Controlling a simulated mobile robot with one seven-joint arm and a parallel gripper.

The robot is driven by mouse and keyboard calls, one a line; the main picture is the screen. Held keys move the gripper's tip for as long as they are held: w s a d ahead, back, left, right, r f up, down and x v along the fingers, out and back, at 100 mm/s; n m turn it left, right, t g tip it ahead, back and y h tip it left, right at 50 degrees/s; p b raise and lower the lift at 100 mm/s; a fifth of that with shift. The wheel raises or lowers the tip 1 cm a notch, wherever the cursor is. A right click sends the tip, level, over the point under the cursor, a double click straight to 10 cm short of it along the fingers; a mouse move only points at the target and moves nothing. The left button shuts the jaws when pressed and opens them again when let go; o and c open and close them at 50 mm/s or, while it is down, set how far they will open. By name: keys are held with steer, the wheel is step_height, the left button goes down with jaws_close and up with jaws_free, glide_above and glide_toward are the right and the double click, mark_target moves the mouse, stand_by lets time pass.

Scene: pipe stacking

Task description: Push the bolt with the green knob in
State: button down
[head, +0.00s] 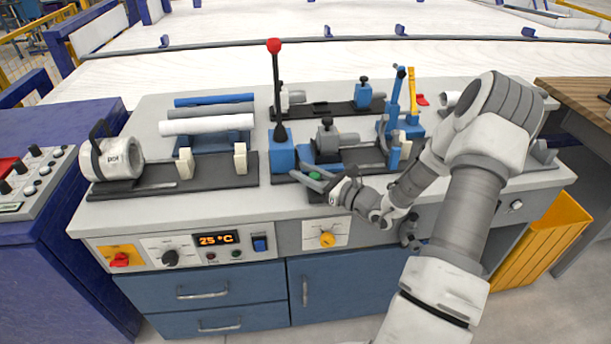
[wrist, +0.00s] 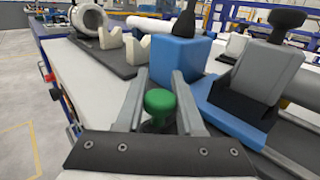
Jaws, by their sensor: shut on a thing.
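The bolt's green knob (wrist: 160,101) sits between the two fingers of my gripper (wrist: 161,88) in the wrist view. My gripper is shut on it. In the head view the green knob (head: 312,190) shows as a small spot at the front edge of the machine, beside my gripper (head: 316,181). The bolt's shaft is hidden. A blue block (wrist: 180,58) stands just behind the knob and carries the black base of a lever. How far in the bolt sits cannot be told.
A red-topped lever (head: 275,85) rises from the blue block. A grey clamp (wrist: 262,75) stands close on the right. Blue, grey and white pipes (head: 208,124) lie in a rack at left. A pipe-holding stand (head: 120,185) is at the far left.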

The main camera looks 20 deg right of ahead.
steer(key=shift+w+d, duration=0.2)
steer(key=shift+w, duration=0.3)
steer(key=c, duration=0.5)
jaws_free()
steer(key=shift+w, duration=0.1)
steer(key=shift+c, duration=0.2)
steer(key=p+v, duration=0.1)
steer(key=v, duration=1.6)
steer(key=shift+s+p, duration=0.2)
steer(key=shift+p, duration=0.2)
